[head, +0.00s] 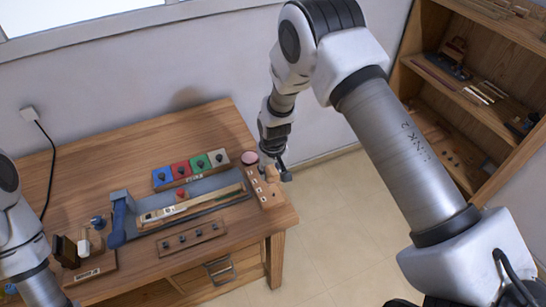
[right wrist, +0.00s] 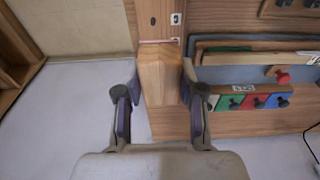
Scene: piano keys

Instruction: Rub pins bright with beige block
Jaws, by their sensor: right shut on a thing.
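My right gripper (head: 276,172) is at the right end of the workbench, over a wooden strip (head: 267,196) with white labels and small dark pins. In the right wrist view my right gripper (right wrist: 160,105) is shut on a beige wooden block (right wrist: 160,78), one finger on each side. The block covers part of the strip, which shows beyond it with a dark pin (right wrist: 153,20) and a white label. I cannot tell whether the block touches a pin. Another wooden strip (head: 180,243) with several dark pins lies at the front. My left arm shows at the left; its gripper is out of view.
Red, blue, green and beige knobbed blocks (head: 181,168) stand in a row at the back. A grey tray with a long wooden key (head: 190,206) lies mid-bench. A blue clamp-like tool (head: 120,218) and a small rack (head: 90,268) are at left. Shelves (head: 470,90) stand right.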

